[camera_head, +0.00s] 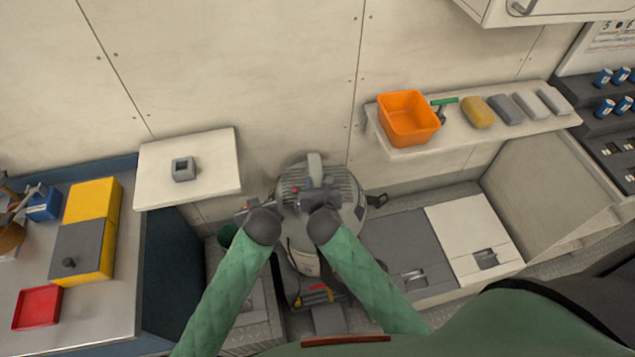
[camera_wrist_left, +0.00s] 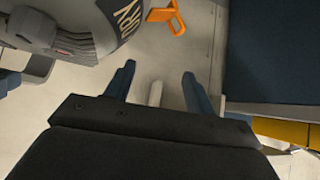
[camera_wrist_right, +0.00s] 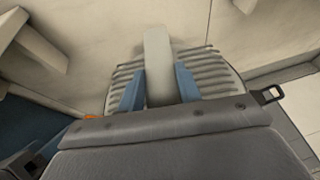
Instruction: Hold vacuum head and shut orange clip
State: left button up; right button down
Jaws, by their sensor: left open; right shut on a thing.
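The vacuum head (camera_head: 345,190) is a grey, ribbed dome with a pale upright handle (camera_head: 314,162) on top. My right gripper (camera_wrist_right: 158,90) is shut on that handle, one blue finger on each side of it. The orange clip (camera_wrist_left: 166,17) sticks out from the side of the vacuum in the left wrist view; its loop stands away from the body. My left gripper (camera_wrist_left: 158,85) is open and empty, below the clip in that view and apart from it. A dark latch (camera_wrist_right: 268,95) juts from the head's other side. In the head view my forearms hide part of the vacuum.
A white shelf (camera_head: 215,150) with a grey square block (camera_head: 184,169) is left of the vacuum. A shelf at right holds an orange bin (camera_head: 408,118) and a yellow sponge (camera_head: 477,111). A counter with a yellow box (camera_head: 92,203) stands far left.

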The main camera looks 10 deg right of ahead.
dwell(0.9)
jog(key=c, duration=1.5)
grip_release()
jog(key=c, duration=0.6)
pick_arm(q)
jog(key=c, duration=1.1)
pick_arm(e)
jog(key=shift+c, duration=0.2)
pick_arm(q)
jog(key=shift+a+r, duration=0.1)
jog(key=shift+a, duration=0.25)
grip_shut()
jog(key=shift+s+a+r+m+h, duration=0.25)
jog(key=shift+a+r+m, duration=0.2)
jog(key=shift+a+m, duration=0.45)
jog(key=shift+s+a+r+m+h, duration=0.15)
jog(key=shift+a+r+m+h, duration=0.25)
jog(key=shift+a+m, duration=0.45)
jog(key=shift+d, duration=0.15)
